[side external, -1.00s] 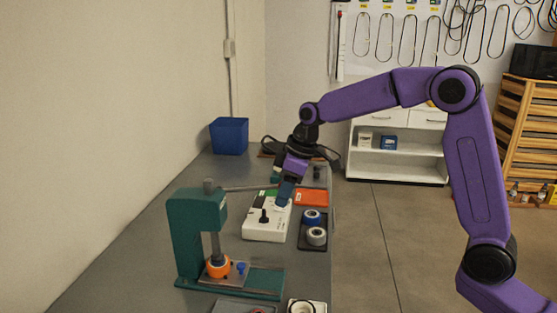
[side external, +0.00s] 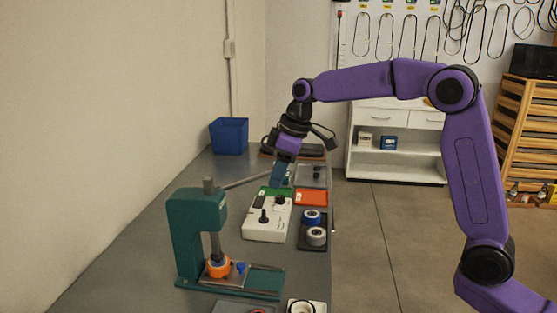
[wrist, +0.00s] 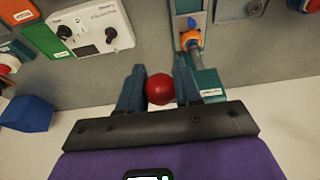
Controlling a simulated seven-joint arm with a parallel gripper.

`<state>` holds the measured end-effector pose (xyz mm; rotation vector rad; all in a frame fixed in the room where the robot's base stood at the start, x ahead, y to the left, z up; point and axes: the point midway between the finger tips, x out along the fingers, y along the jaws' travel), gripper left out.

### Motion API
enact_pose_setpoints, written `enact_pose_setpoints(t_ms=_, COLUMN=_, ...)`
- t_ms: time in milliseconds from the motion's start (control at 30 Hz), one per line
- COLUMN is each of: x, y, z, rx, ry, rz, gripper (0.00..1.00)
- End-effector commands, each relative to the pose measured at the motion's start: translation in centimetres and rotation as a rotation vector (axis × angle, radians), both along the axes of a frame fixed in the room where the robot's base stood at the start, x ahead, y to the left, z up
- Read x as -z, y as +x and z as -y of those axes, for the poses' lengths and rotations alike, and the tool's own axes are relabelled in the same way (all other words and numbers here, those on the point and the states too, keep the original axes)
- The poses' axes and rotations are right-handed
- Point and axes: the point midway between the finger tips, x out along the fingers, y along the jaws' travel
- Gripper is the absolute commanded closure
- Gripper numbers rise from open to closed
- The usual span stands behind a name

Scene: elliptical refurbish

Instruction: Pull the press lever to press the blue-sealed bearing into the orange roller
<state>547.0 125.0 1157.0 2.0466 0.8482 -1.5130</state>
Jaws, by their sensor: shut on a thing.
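The green press (side external: 190,235) stands on the grey bench, and its plunger comes down over the orange roller (side external: 218,268). The roller also shows in the wrist view (wrist: 190,38). A small blue piece (side external: 240,267) is beside the roller on the press base. I cannot tell whether the blue-sealed bearing is seated in the roller. The press lever (side external: 250,182) slants up from the press head to my gripper (side external: 281,183). In the wrist view, its red ball knob (wrist: 159,89) sits between the fingers of my gripper (wrist: 159,85), which is shut on it.
A white control box (side external: 268,222) stands beside the press, with an orange tray (side external: 311,198) behind it. A black tray (side external: 304,245) holds a blue roller (side external: 311,216) and a white roller (side external: 316,237). A blue bin (side external: 229,136) stands at the far back.

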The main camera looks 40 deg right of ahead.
Motion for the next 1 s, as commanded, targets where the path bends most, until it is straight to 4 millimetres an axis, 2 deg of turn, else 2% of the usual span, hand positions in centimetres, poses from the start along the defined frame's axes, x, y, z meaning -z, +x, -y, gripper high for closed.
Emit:
enact_pose_setpoints(t_ms=133, x=-0.2, y=0.1, z=0.4, rx=0.007, ry=-0.002, rz=0.004, gripper=1.00)
enact_pose_setpoints(t_ms=167, x=-0.2, y=0.1, z=0.4, rx=0.007, ry=-0.002, rz=0.004, gripper=0.56)
enact_pose_setpoints(t_ms=200, x=-0.2, y=0.1, z=0.4, rx=0.007, ry=-0.002, rz=0.004, gripper=0.45)
enact_pose_setpoints(t_ms=567, x=-0.4, y=0.0, z=0.1, rx=0.002, ry=0.001, rz=0.003, gripper=0.45)
enact_pose_setpoints(t_ms=1000, x=-3.9, y=-0.8, z=0.8, rx=0.001, ry=0.001, rz=0.004, gripper=0.45)
